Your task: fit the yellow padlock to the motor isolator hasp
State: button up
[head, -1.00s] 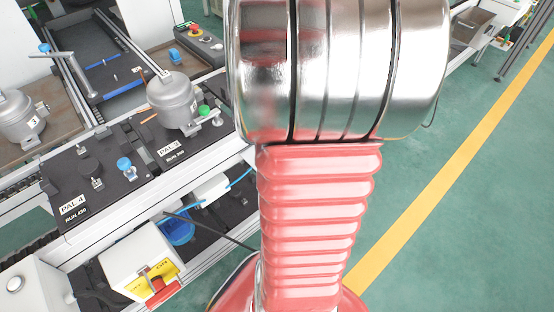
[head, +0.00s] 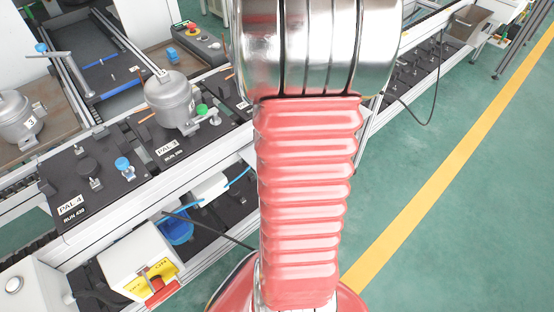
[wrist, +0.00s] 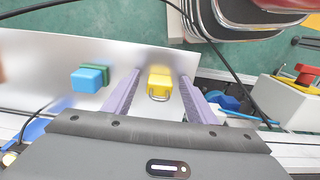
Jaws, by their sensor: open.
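The yellow padlock (wrist: 159,79) lies on a pale metal plate (wrist: 60,50), its grey shackle facing my wrist. My gripper (wrist: 160,76) is open, with one finger on each side of the padlock; I cannot tell whether either touches it. In the head view, the motor isolator (head: 157,272) is a white box with a yellow plate and a red handle (head: 160,292) at lower left. The isolator's box also shows at the right edge of the wrist view (wrist: 283,98). I cannot make out the hasp clearly. My gripper is outside the head view.
A blue block (wrist: 88,78) and a green one behind it sit left of the padlock. A dark cable (wrist: 215,50) arcs across the wrist view. In the head view, a conveyor carries a black pallet (head: 75,185) and grey compressors (head: 172,100).

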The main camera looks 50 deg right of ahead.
jog(key=shift+f, duration=0.1)
jog(key=shift+c, duration=0.2)
jog(key=c, duration=1.1)
jog(key=shift+c, duration=0.2)
notch_tip(320, 180, up, 10)
dwell(0.4)
